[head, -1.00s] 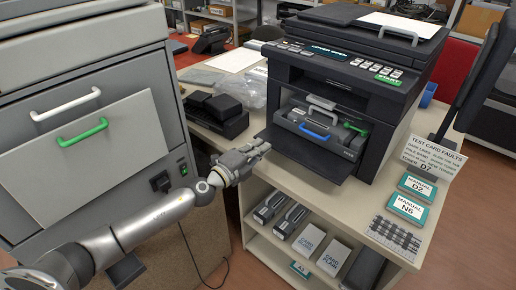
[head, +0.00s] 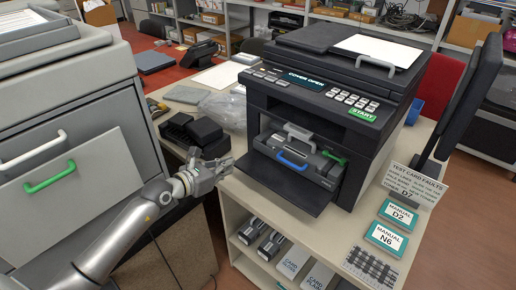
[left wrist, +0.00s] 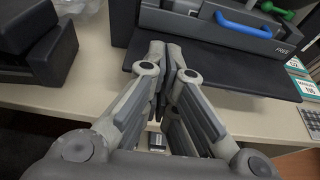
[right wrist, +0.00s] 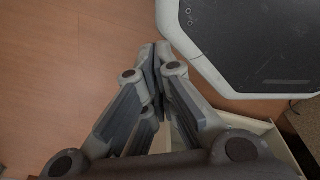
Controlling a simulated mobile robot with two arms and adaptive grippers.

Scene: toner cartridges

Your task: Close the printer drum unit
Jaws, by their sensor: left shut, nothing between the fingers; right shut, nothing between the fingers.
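The black printer (head: 340,90) stands on the counter with its front cover (head: 275,182) folded down. Its display reads COVER OPEN. The grey drum unit (head: 298,160) sits in the front opening, with a grey handle, a blue handle (head: 292,160) and a green lever (head: 334,157). In the left wrist view the blue handle (left wrist: 243,27) and the word FREE show on the unit. My left gripper (head: 226,164) is shut and empty, just left of the cover; in its wrist view the fingertips lie over the cover's near edge. My right gripper (right wrist: 156,55) is shut and empty above the floor.
Black boxes (head: 203,138) and a clear bag (head: 222,108) lie left of the printer. A grey cabinet (head: 60,130) stands at the left. Manuals (head: 385,237) and a test card (head: 372,266) lie on the right of the counter. Cartridges (head: 272,245) stand on the shelf below.

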